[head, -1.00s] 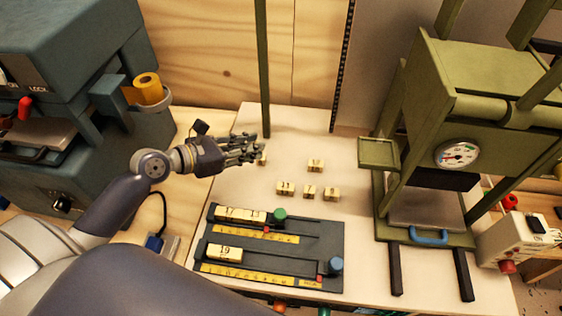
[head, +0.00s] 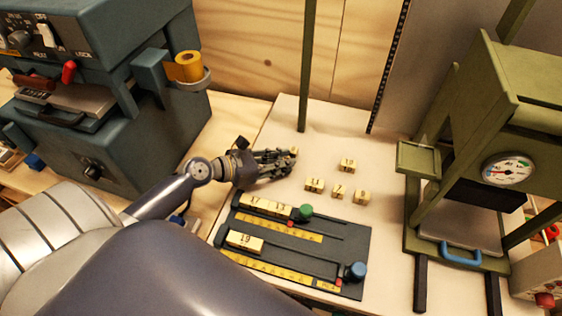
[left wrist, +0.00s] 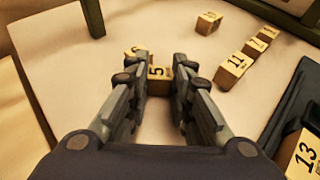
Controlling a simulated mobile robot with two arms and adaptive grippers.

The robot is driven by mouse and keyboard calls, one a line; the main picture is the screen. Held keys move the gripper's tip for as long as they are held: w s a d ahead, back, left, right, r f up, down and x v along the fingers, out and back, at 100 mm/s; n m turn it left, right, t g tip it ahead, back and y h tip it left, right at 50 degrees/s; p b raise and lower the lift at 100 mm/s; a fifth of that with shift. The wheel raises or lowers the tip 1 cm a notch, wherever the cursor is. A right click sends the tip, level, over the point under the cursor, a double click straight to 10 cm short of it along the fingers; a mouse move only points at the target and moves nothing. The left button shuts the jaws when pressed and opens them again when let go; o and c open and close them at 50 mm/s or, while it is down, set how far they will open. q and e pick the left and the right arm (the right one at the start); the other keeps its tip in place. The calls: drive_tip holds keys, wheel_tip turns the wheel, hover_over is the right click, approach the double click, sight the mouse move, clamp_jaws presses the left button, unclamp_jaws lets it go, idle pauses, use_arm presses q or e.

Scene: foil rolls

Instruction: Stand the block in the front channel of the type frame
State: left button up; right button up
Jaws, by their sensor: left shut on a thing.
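My left gripper (head: 285,160) is shut on a small cream block (left wrist: 158,74) marked 5, at the far side of the work board. In the left wrist view the block sits between the fingertips, its numbered face partly showing. The dark type frame (head: 335,237) lies nearer, with two channels. Its back channel holds a short row of blocks (head: 265,205) by a green knob (head: 305,212). Its front channel holds a block marked 19 (head: 245,241) at the left end, with bare channel between it and the blue knob (head: 355,271). My right gripper is out of view.
Several loose blocks stand right of the gripper, one marked 11 (head: 314,185). Another block (left wrist: 135,52) is close beyond the left fingertip. A green press (head: 470,170) stands at right and a blue-grey machine (head: 120,140) at left. A green post (head: 306,70) rises behind.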

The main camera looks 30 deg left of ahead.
use_arm(q)
drive_tip(key=shift+f, duration=0.1)
drive_tip(key=o, duration=0.7)
